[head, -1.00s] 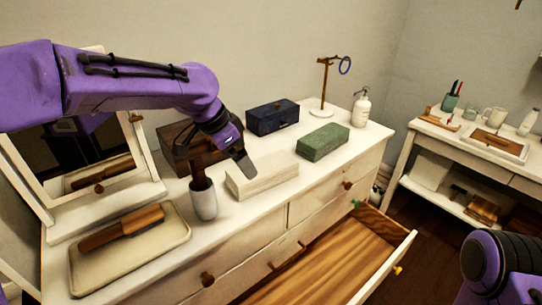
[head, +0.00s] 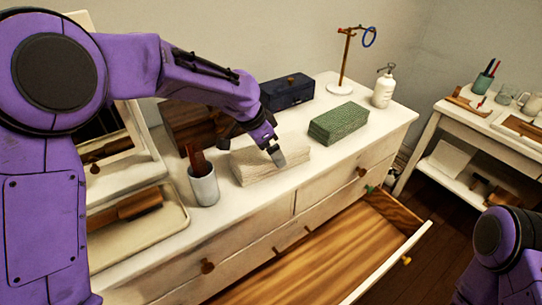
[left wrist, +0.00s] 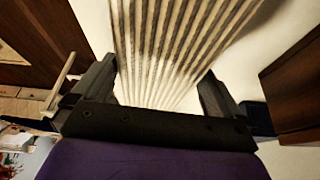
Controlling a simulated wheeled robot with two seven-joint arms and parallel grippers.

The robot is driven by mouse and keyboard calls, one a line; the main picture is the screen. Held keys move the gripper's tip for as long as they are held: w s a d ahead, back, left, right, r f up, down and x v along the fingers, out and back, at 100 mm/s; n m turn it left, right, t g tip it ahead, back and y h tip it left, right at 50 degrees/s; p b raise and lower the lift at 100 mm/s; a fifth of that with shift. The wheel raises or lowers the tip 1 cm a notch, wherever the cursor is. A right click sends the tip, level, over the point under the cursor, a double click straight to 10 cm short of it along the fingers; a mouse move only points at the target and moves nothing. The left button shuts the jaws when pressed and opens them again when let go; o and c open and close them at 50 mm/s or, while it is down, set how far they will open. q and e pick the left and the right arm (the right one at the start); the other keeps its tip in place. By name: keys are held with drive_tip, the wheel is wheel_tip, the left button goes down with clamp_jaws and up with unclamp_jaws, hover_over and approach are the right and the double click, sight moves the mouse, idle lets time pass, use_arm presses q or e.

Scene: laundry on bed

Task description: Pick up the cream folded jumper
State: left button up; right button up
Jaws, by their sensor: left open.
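The cream folded jumper (head: 248,168) lies on the white dresser top in the head view, between the cup and the green folded item. Its ribbed knit (left wrist: 170,45) fills the upper middle of the left wrist view. My left gripper (head: 262,147) is just over the jumper, pointing down, with one fingertip in front of it. In the left wrist view its fingers are apart on either side of the ribbed cloth, and it is open. Whether the fingers touch the cloth I cannot tell. Only part of my right arm shows at the lower right; its gripper is out of view.
A grey-white cup (head: 204,188) with brown handles stands just left of the jumper. A green folded item (head: 338,123) lies to the right. A dark blue box (head: 287,91) and a brown wooden box (head: 188,122) stand behind. An open drawer (head: 330,255) juts out in front.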

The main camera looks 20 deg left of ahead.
use_arm(q)
drive_tip(key=shift+s+r, duration=0.1)
drive_tip(key=shift+s, duration=0.05)
drive_tip(key=c, duration=0.9)
